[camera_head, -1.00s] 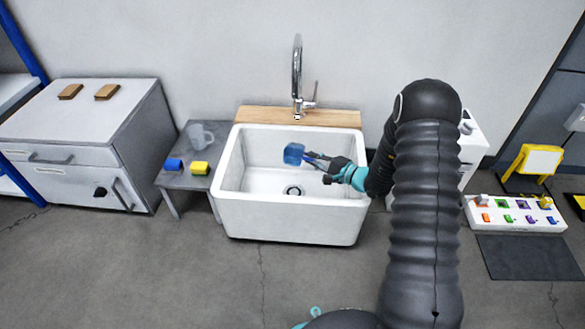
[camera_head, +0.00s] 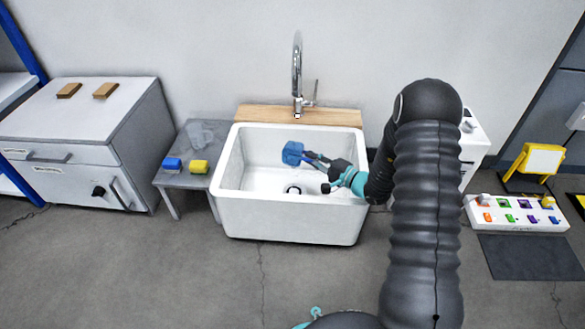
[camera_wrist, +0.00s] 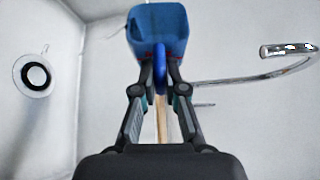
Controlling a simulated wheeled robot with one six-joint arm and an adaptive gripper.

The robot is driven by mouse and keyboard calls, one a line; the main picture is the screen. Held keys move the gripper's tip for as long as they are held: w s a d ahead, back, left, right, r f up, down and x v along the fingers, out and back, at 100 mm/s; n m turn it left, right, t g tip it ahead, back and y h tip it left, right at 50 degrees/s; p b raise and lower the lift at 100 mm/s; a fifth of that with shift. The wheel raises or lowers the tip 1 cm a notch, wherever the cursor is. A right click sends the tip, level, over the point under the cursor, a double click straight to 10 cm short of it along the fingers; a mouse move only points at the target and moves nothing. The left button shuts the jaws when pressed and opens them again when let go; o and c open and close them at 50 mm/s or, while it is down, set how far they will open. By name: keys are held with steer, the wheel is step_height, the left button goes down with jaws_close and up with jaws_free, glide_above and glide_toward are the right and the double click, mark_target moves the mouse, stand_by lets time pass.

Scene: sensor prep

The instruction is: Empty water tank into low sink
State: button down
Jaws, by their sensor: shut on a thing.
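A small blue water tank (camera_head: 293,152) is held over the basin of the low white sink (camera_head: 290,215), left of my gripper (camera_head: 312,157) in the head view. In the wrist view the blue tank (camera_wrist: 158,28) is at the top, and my gripper (camera_wrist: 160,88) is shut on its blue handle. The tank looks tilted in the head view. The round drain (camera_head: 292,189) lies in the basin floor below the tank; the drain (camera_wrist: 35,75) also shows in the wrist view at left.
A tall faucet (camera_head: 297,75) stands on the wooden ledge (camera_head: 255,115) behind the basin. A white cabinet (camera_head: 85,115) stands farther left.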

steer(key=shift+f+n+t+b, duration=0.25)
steer(key=shift+n+t+b, duration=0.05)
steer(key=shift+b, duration=0.55)
steer(key=shift+s+n+b, duration=0.1)
steer(key=shift+n+b, duration=0.2)
steer(key=shift+b, duration=0.2)
steer(key=shift+r+n+y, duration=0.3)
steer(key=shift+r, duration=0.4)
steer(key=shift+d, duration=0.1)
steer(key=shift+r, duration=0.15)
steer(key=shift+r+n, duration=0.15)
steer(key=shift+n, duration=0.15)
steer(key=r+n+y, duration=0.1)
steer(key=n, duration=0.1)
steer(key=r+n+y, duration=0.1)
steer(key=r+n, duration=0.1)
steer(key=shift+s+r+n, duration=0.25)
steer(key=shift+s+n, duration=0.15)
